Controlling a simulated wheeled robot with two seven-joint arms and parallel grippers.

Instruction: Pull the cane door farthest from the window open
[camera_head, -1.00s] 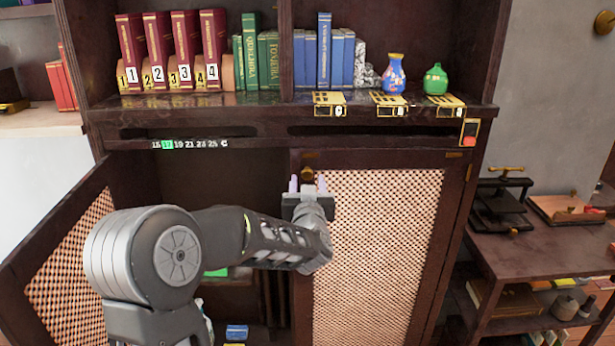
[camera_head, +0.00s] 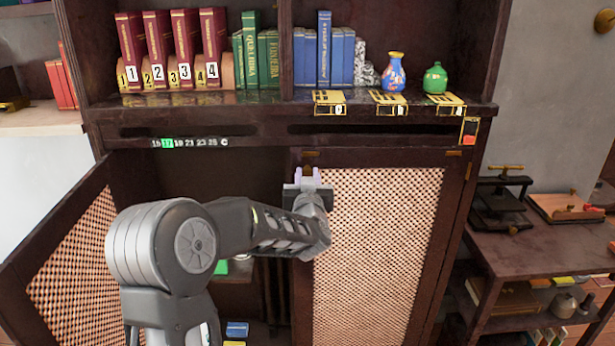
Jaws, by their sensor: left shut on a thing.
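The right cane door (camera_head: 378,245) has a dark wood frame and a woven panel, and it appears shut in the cabinet front. The left cane door (camera_head: 72,258) stands swung open at the left. My left gripper (camera_head: 308,175) is at the upper left of the right door's frame, its pale fingers closed on the small brass knob there. The knob is mostly hidden between the fingers. My left forearm crosses the open left bay and hides part of it. My right gripper is not in view. No window shows.
Above the doors, a shelf holds red books (camera_head: 172,50), green books (camera_head: 256,55), blue books (camera_head: 324,58), a blue vase (camera_head: 394,73) and a green vase (camera_head: 435,78). A side table (camera_head: 535,248) with a small press (camera_head: 499,203) stands at the right.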

